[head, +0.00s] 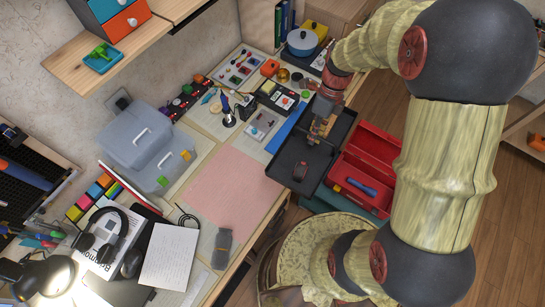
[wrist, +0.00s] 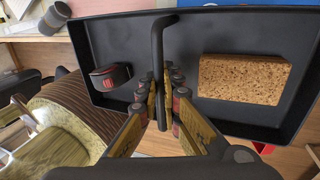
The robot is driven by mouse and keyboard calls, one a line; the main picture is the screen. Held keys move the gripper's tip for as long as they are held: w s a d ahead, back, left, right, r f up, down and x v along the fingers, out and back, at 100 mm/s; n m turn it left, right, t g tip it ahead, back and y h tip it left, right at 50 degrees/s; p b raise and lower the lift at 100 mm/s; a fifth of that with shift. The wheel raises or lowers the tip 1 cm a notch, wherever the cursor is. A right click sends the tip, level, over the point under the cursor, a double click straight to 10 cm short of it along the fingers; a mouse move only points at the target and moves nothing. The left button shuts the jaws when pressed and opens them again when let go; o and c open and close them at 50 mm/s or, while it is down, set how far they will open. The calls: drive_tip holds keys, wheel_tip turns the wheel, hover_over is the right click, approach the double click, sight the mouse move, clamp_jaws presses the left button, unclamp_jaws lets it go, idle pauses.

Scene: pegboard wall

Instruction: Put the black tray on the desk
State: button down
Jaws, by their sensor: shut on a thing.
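The black tray (head: 283,157) is at the right edge of the desk (head: 262,207) in the head view, partly overlapping that edge and the red toolbox beyond it. Its dark wall also shows in the wrist view (wrist: 90,50). My gripper (head: 318,132) is over the tray. In the wrist view my gripper (wrist: 163,85) is shut on a dark upright bar of the tray, between a black and red item (wrist: 110,77) and a cork block (wrist: 243,78) lying inside. I cannot tell whether the tray touches the desk.
A pink sheet (head: 230,187) lies flat on the desk left of the tray, with clear room on it. A blue strip (head: 287,128) and a grey device (head: 261,125) lie behind it. An open red toolbox (head: 385,150) stands right of the tray. A clear bin (head: 140,140) is far left.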

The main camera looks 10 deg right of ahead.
sight(297, 154)
drive_tip(key=shift+a+r, duration=0.15)
drive_tip(key=shift+a, duration=0.2)
drive_tip(key=a, duration=0.1)
drive_tip(key=s+a, duration=0.1)
drive_tip(key=a, duration=0.1)
drive_tip(key=s+a, duration=0.1)
drive_tip(key=shift+a+r+b, duration=0.2)
drive_tip(key=shift+a+b, duration=0.2)
drive_tip(key=shift+y, duration=0.3)
drive_tip(key=s+a, duration=0.3)
drive_tip(key=s, duration=0.1)
drive_tip(key=shift+s+a+f, duration=0.2)
drive_tip(key=shift+s+a, duration=0.15)
drive_tip(key=shift+a, duration=0.05)
drive_tip(key=shift+a+f, duration=0.1)
drive_tip(key=w+a+f+b, duration=0.2)
drive_tip(key=w+f+b, duration=0.3)
drive_tip(key=w+f, duration=0.8)
drive_tip(key=shift+w+a+m, duration=0.25)
drive_tip(key=shift+a+m, duration=0.05)
drive_tip(key=shift+a, duration=0.1)
drive_tip(key=shift+f, duration=0.55)
drive_tip(key=c, duration=2)
unclamp_jaws()
